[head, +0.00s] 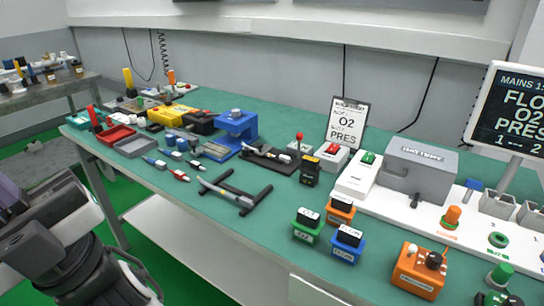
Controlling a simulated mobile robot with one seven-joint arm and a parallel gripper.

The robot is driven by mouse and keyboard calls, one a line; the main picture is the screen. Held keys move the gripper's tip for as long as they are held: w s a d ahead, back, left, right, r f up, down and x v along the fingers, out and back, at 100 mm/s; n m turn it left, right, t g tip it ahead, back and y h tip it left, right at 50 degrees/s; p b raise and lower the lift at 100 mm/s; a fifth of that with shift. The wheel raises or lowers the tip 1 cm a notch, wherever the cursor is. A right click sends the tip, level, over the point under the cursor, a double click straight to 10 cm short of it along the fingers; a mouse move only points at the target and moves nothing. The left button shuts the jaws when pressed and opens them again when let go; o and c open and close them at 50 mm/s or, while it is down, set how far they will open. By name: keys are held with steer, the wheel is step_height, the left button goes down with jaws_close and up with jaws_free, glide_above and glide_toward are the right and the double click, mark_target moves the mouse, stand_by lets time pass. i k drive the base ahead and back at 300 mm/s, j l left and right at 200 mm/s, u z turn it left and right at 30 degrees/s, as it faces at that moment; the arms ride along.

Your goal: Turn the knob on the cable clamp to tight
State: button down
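I cannot surely tell which item is the cable clamp. An orange box (418,272) with a black knob (433,261) sits at the front right; the knob's setting is too small to read. Part of my own arm shows dark and grey at the lower left, apart from the bench items. No gripper fingers can be made out.
A dark H-shaped stand (247,199) holds a thin rod near the front edge. Small green (307,228) and blue (346,245) boxes stand right of it. A grey housing (425,168) and a screen (510,108) are at right.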

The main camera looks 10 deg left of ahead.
mark_target(246, 151)
steer(key=j+z, duration=0.1)
steer(key=z, duration=0.3)
steer(key=j+z, duration=0.3)
steer(key=j, duration=0.15)
steer(key=k+j+z, duration=0.1)
steer(key=j+z, duration=0.2)
steer(key=j, duration=0.2)
steer(key=k+j, duration=0.1)
steer(key=j, duration=0.3)
steer(key=j+z, duration=0.1)
steer(key=j, duration=0.3)
steer(key=k+j, duration=0.15)
steer(key=j, duration=0.3)
steer(key=k+j, duration=0.1)
steer(key=j, duration=0.3)
steer(key=k+j+z, duration=0.1)
steer(key=j, duration=0.3)
steer(key=i+j, duration=0.1)
steer(key=i, duration=0.35)
steer(key=i+j, duration=0.1)
steer(key=i, duration=0.4)
